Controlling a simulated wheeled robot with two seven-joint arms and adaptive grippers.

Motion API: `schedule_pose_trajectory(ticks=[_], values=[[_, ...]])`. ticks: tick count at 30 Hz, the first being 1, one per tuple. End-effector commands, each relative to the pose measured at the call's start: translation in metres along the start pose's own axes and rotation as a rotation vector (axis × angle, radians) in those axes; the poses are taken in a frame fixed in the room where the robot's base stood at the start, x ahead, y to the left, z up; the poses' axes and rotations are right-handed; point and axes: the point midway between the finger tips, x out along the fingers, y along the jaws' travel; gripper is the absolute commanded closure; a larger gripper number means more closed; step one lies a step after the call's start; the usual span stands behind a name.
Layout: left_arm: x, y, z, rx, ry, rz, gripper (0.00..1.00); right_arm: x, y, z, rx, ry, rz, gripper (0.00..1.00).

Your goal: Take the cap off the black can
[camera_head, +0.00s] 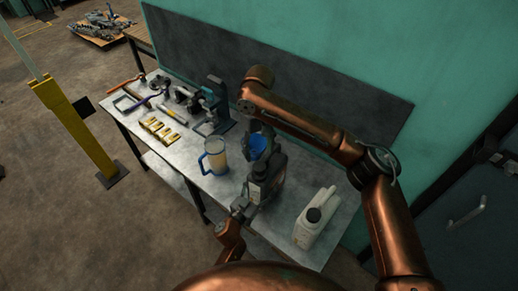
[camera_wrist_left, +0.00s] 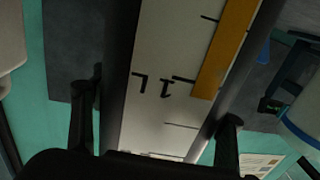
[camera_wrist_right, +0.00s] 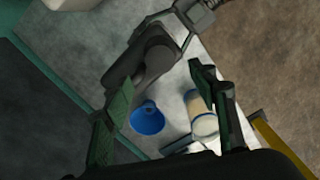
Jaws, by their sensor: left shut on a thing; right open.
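My left gripper (camera_head: 245,208) is shut on the can from the near side. My right gripper (camera_head: 262,148) is open above the can. In the right wrist view the can's dark body (camera_wrist_right: 152,58) lies ahead of and partly between the open fingers. I cannot make out the cap clearly, or whether a finger touches it.
A blue funnel (camera_wrist_right: 148,119) is close beside the can. Yellow pieces (camera_head: 160,130) and tools lie farther left. A dark panel (camera_head: 300,75) backs the bench.

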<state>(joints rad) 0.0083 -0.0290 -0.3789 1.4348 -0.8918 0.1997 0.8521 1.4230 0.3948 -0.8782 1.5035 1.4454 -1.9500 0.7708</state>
Motion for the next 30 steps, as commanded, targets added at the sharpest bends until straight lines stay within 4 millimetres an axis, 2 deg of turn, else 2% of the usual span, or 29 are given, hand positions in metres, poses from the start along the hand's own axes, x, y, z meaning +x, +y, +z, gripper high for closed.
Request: schedule_pose_trajectory(ticks=[1,16,21,28,30], values=[[0.002,0.001,-0.006,0.001,0.010,0.004,1.00,0.004,0.000,0.000,0.007,-0.001,-0.001,0.47],[0.002,0.001,-0.006,0.001,0.011,0.004,1.00,0.070,0.001,0.001,0.009,-0.002,-0.001,0.47],[0.002,0.001,-0.006,0.001,0.011,0.004,1.00,0.077,0.000,0.000,0.008,0.000,-0.002,0.47],[0.002,0.001,-0.006,0.001,0.011,0.004,1.00,0.078,0.000,0.000,0.008,0.000,-0.001,0.47],[0.002,0.001,-0.006,0.001,0.011,0.004,1.00,0.078,0.000,0.000,0.008,0.000,-0.001,0.50]])
